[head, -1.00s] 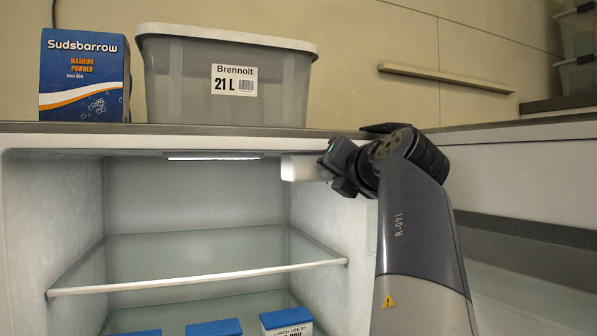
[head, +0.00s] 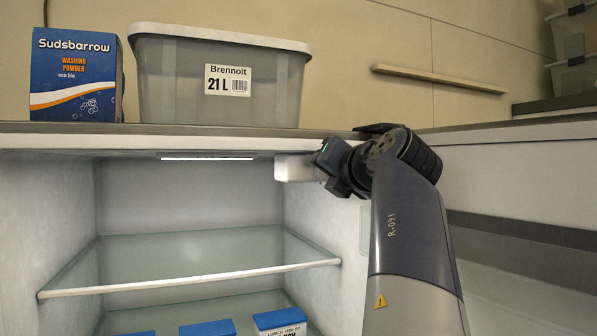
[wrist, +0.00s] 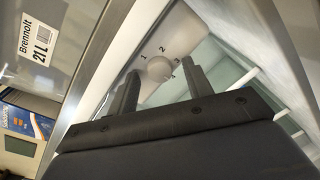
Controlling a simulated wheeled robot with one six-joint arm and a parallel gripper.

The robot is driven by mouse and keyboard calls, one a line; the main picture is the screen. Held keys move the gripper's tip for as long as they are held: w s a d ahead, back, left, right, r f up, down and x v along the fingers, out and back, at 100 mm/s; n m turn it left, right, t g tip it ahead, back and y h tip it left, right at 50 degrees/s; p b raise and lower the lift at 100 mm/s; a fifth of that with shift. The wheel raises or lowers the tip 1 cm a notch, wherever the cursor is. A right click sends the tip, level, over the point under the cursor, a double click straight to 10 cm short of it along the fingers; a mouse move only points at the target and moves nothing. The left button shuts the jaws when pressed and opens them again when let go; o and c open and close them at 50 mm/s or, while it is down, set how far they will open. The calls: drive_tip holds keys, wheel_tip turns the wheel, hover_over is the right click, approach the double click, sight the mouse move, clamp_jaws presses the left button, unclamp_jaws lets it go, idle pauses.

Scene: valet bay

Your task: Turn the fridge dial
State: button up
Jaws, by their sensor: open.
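The fridge dial (wrist: 159,68) is a round pale knob on a light housing, with the numbers 1 to 4 printed around it, in the wrist view. In the head view its white housing (head: 293,168) shows at the upper right inside the fridge, and the dial itself cannot be made out. My gripper (wrist: 162,86) is open. Its two dark fingers point toward the dial, one to either side of it in the picture. I cannot tell whether they touch it. In the head view my gripper (head: 325,170) is beside the housing, under the fridge's top edge.
The fridge has a glass shelf (head: 190,262) with several blue-topped boxes (head: 208,328) below it. A lit lamp strip (head: 208,159) is under its top. A grey Brennolt tub (head: 217,80) and a Sudsbarrow box (head: 76,76) stand on the worktop above.

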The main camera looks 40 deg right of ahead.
drive_tip(key=b+v, duration=0.2)
drive_tip(key=v, duration=0.8)
drive_tip(key=shift+s, duration=0.35)
drive_tip(key=shift+w+r, duration=0.1)
drive_tip(key=p+x, duration=0.2)
drive_tip(key=x, duration=0.8)
drive_tip(key=shift+w, duration=0.35)
